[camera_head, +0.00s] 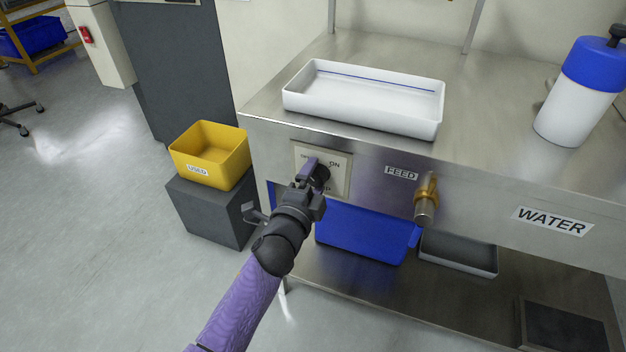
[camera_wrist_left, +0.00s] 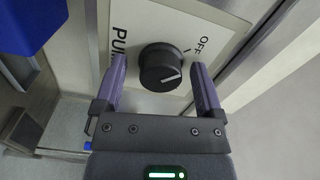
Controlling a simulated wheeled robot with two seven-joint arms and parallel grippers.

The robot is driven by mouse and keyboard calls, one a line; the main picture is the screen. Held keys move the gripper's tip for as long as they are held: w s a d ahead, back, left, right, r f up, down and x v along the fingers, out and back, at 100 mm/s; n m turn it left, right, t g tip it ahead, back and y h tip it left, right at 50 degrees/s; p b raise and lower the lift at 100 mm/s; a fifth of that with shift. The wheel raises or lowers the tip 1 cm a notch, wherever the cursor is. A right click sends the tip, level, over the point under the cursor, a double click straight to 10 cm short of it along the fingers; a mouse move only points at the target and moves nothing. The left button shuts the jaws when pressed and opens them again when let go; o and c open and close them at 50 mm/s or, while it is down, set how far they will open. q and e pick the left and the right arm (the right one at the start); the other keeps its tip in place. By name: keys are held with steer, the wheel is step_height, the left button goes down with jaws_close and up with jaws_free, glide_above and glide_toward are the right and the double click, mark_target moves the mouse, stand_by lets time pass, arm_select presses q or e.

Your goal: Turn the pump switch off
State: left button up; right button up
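The pump switch is a round black knob (camera_wrist_left: 162,68) on a pale plate (camera_wrist_left: 225,38) on the steel front panel. "OFF" shows at the plate's upper right in the left wrist view, and part of "PUMP" at its left. The knob's white mark is at its lower right in that view, off the "OFF" tick. "ON" is readable on the plate (camera_head: 343,178) in the head view. My left gripper (camera_wrist_left: 158,66) is open, one finger on each side of the knob, with a visible gap at the left. Contact at the right finger cannot be told. My right gripper is not in view.
A white tray (camera_head: 365,122) and a blue-capped bottle (camera_head: 575,112) stand on the steel bench above. A brass valve (camera_head: 426,200) sticks out right of the switch. A blue bin (camera_head: 365,237) is below. A yellow bin (camera_head: 212,160) stands on a grey box at left.

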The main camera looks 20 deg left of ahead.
arm_select(q)
steer(key=shift+s+r+p, duration=0.1)
steer(key=shift+s+p, duration=0.2)
steer(key=shift+s, duration=0.1)
steer(key=s+p, duration=0.3)
steer(key=s, duration=0.6)
steer(key=shift+a, duration=0.15)
steer(key=shift+s+f, duration=0.15)
steer(key=shift+f, duration=0.05)
